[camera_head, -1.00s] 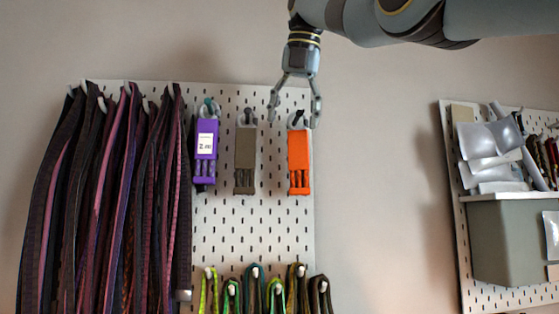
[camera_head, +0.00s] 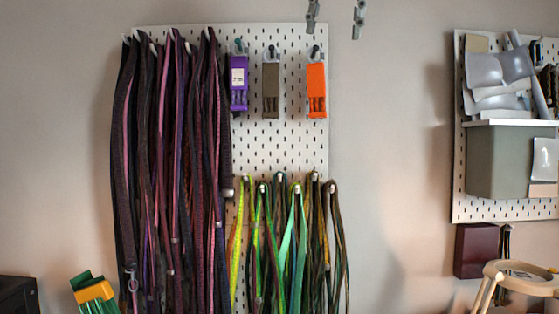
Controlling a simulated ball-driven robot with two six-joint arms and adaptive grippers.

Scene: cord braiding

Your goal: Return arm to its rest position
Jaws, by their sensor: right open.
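My right gripper (camera_head: 336,17) shows at the top edge of the head view, with only its two fingertips in the picture. The fingers are spread apart with nothing between them. It is above the orange holder (camera_head: 316,91), and wall shows under its right finger. The rest of the right arm is out of the picture. My left gripper is not in view. The purple holder (camera_head: 238,84), the brown holder (camera_head: 271,88) and the orange holder hang in a row on the white pegboard (camera_head: 285,150).
Long dark cords (camera_head: 170,170) hang at the pegboard's left, and green and yellow cords (camera_head: 285,240) hang below the holders. A second pegboard at right carries a grey-green bin (camera_head: 500,160). A round wooden stand (camera_head: 520,278) is at the lower right. Bare wall lies between the pegboards.

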